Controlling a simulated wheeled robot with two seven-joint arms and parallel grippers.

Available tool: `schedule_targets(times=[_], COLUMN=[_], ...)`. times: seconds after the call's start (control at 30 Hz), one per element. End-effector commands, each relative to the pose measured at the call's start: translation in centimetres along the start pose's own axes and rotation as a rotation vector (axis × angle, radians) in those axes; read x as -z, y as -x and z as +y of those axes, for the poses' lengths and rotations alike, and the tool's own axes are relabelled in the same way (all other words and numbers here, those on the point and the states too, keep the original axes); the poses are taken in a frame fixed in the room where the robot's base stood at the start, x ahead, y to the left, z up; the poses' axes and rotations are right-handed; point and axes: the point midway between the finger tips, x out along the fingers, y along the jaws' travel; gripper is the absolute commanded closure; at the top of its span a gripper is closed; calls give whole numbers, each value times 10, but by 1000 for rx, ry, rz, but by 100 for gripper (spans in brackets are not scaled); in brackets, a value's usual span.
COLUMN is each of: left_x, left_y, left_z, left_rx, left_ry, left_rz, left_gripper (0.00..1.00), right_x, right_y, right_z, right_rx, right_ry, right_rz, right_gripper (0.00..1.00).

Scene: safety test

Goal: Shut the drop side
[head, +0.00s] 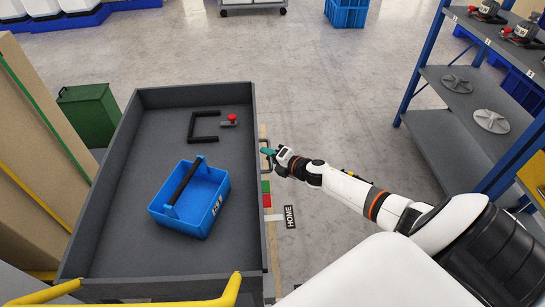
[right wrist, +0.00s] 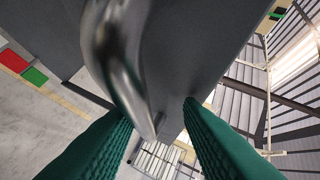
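The grey cart (head: 115,215) has a flat bed with low walls. Its right wall, the drop side (head: 260,215), looks upright or nearly so; whether it is fully closed I cannot tell. A metal handle (right wrist: 122,70) is on its outer face, also seen in the head view (head: 264,143). My right gripper (head: 270,153) is at this handle, outside the wall. In the right wrist view its green fingers (right wrist: 158,112) are apart, with the handle's bar reaching between them; contact is not clear. My left gripper is not in view.
A blue tote (head: 211,190), a black frame (head: 192,127) and a red-knobbed part (head: 232,119) lie in the bed. A yellow rail (head: 200,303) is at the near end. A shelf rack (head: 440,125) stands right; a green bin (head: 90,115) stands left.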

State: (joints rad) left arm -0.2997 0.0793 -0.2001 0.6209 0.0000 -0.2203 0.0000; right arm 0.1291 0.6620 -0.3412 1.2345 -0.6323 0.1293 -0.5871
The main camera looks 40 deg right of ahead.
Motion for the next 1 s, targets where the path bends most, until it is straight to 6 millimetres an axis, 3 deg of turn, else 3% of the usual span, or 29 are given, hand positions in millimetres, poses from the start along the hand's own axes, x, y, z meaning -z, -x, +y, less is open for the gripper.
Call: schedule_targets(times=[0.33,0.8,1.0], left_x=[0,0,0], left_y=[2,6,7], left_z=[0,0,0], left_rx=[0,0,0], left_ry=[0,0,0], left_rz=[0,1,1], left_gripper=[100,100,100], right_x=[-2,-1,-1], right_y=[12,94,114], right_z=[2,1,0], right_rx=[-4,-4,-2], right_ry=[2,3,1], right_rz=[-4,-2,-1], right_gripper=[66,66,66])
